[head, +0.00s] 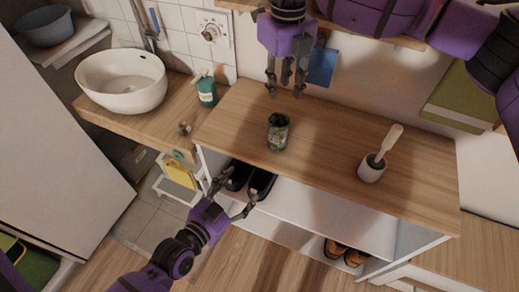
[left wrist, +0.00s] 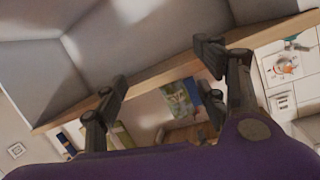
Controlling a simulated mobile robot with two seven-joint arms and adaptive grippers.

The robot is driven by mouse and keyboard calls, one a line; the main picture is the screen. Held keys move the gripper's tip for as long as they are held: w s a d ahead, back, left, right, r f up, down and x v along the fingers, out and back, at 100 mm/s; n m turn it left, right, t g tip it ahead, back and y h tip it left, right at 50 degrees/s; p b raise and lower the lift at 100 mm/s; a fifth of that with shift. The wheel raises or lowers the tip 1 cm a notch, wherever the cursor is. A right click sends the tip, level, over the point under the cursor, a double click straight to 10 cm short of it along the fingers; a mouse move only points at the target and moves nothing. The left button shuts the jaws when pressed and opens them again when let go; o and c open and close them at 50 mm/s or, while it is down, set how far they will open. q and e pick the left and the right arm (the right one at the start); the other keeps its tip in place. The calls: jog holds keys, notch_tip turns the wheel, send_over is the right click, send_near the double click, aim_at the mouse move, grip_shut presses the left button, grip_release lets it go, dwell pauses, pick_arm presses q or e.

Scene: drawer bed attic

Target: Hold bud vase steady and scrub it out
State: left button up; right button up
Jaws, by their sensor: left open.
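The bud vase (head: 278,138) is a small dark green patterned vessel with a dark opening, standing upright on the wooden top (head: 330,150). A brush with a pale handle (head: 390,138) stands in a white holder (head: 371,170) to its right. My left gripper (head: 233,194) is open and empty in front of the top's front edge, below and left of the vase. Its spread fingers also show in the left wrist view (left wrist: 160,80). My right gripper (head: 285,90) hangs fingers down above the back of the top, behind the vase, with its fingers apart and nothing between them.
A white basin (head: 122,80) and a green bottle (head: 206,91) stand on the counter at the left. Dark shoes (head: 259,183) sit on the shelf below the top, and brown shoes (head: 345,252) lie lower down. The wooden surface between vase and holder is clear.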

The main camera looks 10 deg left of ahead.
aim_at(272, 140)
pick_arm(q)
jog(key=w+d+r+h, duration=0.1)
jog(key=w+r, duration=0.1)
jog(key=w+d+r+t+h, duration=0.1)
jog(key=w+d+r, duration=0.1)
jog(key=w, duration=0.1)
jog(key=w+d+r+h, duration=0.1)
jog(key=w+d+r, duration=0.1)
jog(key=shift+w+r, duration=0.15)
jog(key=shift+r, duration=0.2)
jog(key=shift+w+r+n+t, duration=0.2)
jog(key=shift+w+n+t, duration=0.25)
jog(key=shift+n, duration=0.15)
jog(key=shift+x, duration=3.95)
jog(key=shift+c, duration=0.3)
jog(key=c, duration=1.3)
jog(key=shift+o, duration=0.2)
